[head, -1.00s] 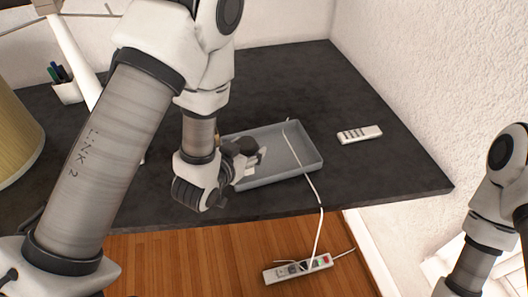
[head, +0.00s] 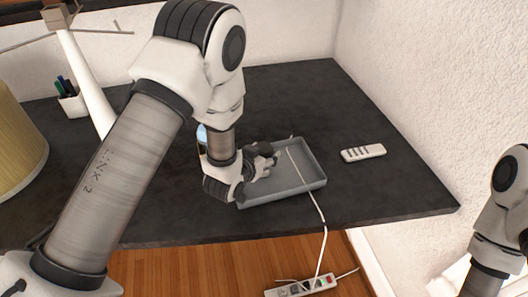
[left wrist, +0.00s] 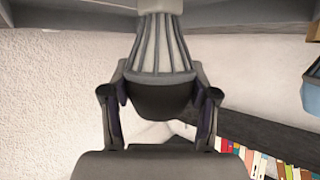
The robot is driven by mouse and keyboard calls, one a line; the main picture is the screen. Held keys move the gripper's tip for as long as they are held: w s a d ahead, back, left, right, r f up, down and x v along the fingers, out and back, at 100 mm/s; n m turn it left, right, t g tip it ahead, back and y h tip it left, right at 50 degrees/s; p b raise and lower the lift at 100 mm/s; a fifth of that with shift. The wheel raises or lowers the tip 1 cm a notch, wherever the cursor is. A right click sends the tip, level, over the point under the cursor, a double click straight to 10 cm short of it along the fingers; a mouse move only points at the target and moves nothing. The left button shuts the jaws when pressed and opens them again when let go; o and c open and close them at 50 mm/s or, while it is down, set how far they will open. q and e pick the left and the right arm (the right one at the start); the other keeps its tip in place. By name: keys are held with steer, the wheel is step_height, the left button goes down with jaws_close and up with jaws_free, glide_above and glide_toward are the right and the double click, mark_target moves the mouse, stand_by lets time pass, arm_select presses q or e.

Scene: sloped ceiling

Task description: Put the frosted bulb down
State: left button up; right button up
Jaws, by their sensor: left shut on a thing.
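My left gripper (head: 263,160) is over the left part of the grey tray (head: 285,198) on the dark desk. In the left wrist view its two fingers (left wrist: 160,92) are shut on a ribbed, grey-white thing with a dark end, which I take to be the frosted bulb (left wrist: 165,45). The bulb points away from the palm, and its far end is cut off by the top of that view. In the head view the gripper mostly hides the bulb, and I cannot tell whether it touches the tray. My right gripper is out of view.
A white cable (head: 306,182) crosses the tray and hangs to a power strip (head: 300,286). A white remote (head: 363,153) lies right of the tray. A pen cup (head: 73,105), a lampshade (head: 18,150) and a partly hidden light-blue thing (head: 202,134) are left. The desk's back right is clear.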

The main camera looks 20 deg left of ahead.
arm_select(q)
steer(key=shift+s+f, duration=0.1)
steer(key=shift+f, duration=0.05)
steer(key=o, duration=1.1)
steer(key=shift+r, duration=0.25)
steer(key=p+v, duration=0.4)
steer(key=v, duration=0.8)
